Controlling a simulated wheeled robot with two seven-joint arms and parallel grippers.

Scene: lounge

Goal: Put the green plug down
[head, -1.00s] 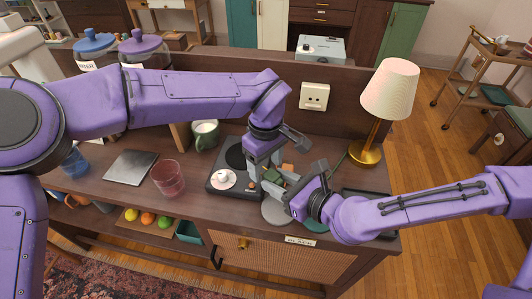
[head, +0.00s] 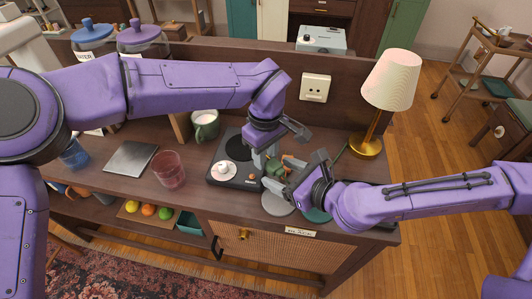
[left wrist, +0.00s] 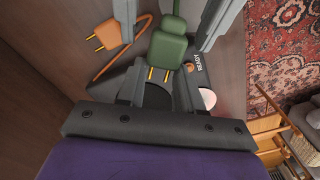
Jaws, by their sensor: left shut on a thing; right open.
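The green plug (head: 278,168) is held by my left gripper (head: 266,162) just above or at the dark wooden top, to the right of the black hotplate. I cannot tell whether it touches the surface. In the left wrist view the green plug (left wrist: 168,48) shows its brass prongs pointing toward my palm. My right gripper (head: 295,176) is open, close beside the plug, with its fingers pointing left toward it. The two grippers nearly meet and partly hide the plug.
An orange plug (left wrist: 103,36) with a cord lies beside the green one. Nearby are the hotplate (head: 225,182), a grey disc (head: 277,204), a lamp (head: 390,82), a green mug (head: 206,125) and a red glass (head: 169,170). A socket (head: 315,88) is on the back panel.

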